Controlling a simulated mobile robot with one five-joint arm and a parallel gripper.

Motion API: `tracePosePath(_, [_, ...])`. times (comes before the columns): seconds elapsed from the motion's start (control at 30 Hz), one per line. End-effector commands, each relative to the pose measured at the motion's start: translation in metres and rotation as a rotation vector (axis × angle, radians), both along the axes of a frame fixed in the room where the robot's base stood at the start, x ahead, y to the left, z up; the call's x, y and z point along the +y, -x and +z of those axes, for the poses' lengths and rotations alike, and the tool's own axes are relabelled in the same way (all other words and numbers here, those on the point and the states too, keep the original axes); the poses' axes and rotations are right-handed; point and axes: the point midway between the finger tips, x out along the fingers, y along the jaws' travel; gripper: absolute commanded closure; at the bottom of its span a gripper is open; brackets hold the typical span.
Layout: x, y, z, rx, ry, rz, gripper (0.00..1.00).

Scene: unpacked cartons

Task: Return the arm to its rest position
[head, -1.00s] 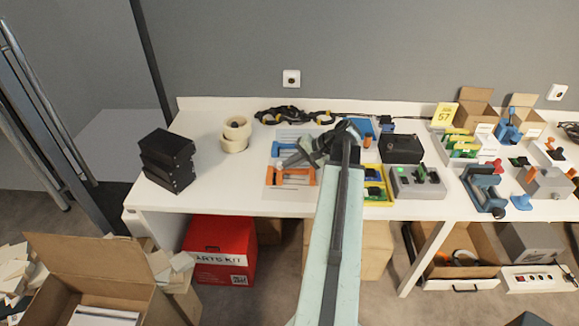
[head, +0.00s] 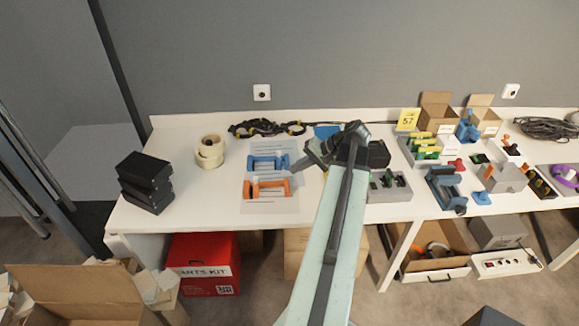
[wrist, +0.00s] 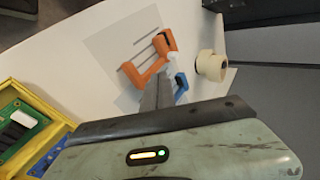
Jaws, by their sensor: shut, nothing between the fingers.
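My arm (head: 332,235) reaches up from the bottom of the head view, over the white table. It bends at the top, and my gripper (head: 294,169) points left and down from there. The gripper is shut and empty, above the table beside the right edge of a printed sheet. In the wrist view my gripper (wrist: 166,80) shows as closed grey fingers. They overlap the blue clamp-like part in that picture; I see no grip on it. No rest position is marked in view.
The sheet holds an orange part (head: 268,189) and a blue part (head: 262,163). Tape rolls (head: 210,152) and black boxes (head: 146,182) stand left. A grey box (head: 391,188) and black box (head: 379,154) are close right of my arm. A yellow tray (wrist: 22,86) shows in the wrist view.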

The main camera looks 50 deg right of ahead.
Motion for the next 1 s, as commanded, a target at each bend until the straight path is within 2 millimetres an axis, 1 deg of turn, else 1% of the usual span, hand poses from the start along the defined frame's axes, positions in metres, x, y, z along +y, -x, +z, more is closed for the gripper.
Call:
tracePosePath(0.27, [0.002,-0.003,-0.001,0.0,0.0,0.006,1.0])
tracePosePath(0.33, [0.013,-0.016,0.001,0.0,0.001,0.035,1.0])
tracePosePath(0.37, [0.022,-0.027,0.003,0.0,0.001,0.057,1.0])
tracePosePath(0.43, [0.053,-0.06,0.007,0.0,0.0,0.132,1.0])
tracePosePath(0.47, [0.07,-0.077,0.009,0.0,0.0,0.173,1.0])
tracePosePath(0.5, [0.098,-0.099,0.012,0.0,0.0,0.232,1.0])
tracePosePath(0.57, [0.144,-0.129,0.015,0.007,0.004,0.325,1.0])
tracePosePath(0.6, [0.176,-0.146,0.015,0.018,0.011,0.388,1.0])
tracePosePath(0.67, [0.225,-0.167,0.014,0.043,0.032,0.484,1.0])
tracePosePath(0.7, [0.258,-0.177,0.012,0.064,0.049,0.548,1.0])
tracePosePath(0.77, [0.306,-0.188,0.009,0.096,0.082,0.641,1.0])
tracePosePath(0.8, [0.338,-0.192,0.007,0.12,0.11,0.702,1.0])
tracePosePath(0.83, [0.361,-0.194,0.005,0.138,0.133,0.748,1.0])
tracePosePath(0.87, [0.383,-0.195,0.002,0.157,0.158,0.791,1.0])
tracePosePath(0.9, [0.411,-0.194,-0.001,0.182,0.194,0.847,1.0])
tracePosePath(1.0, [0.469,-0.186,-0.008,0.242,0.298,0.973,1.0])
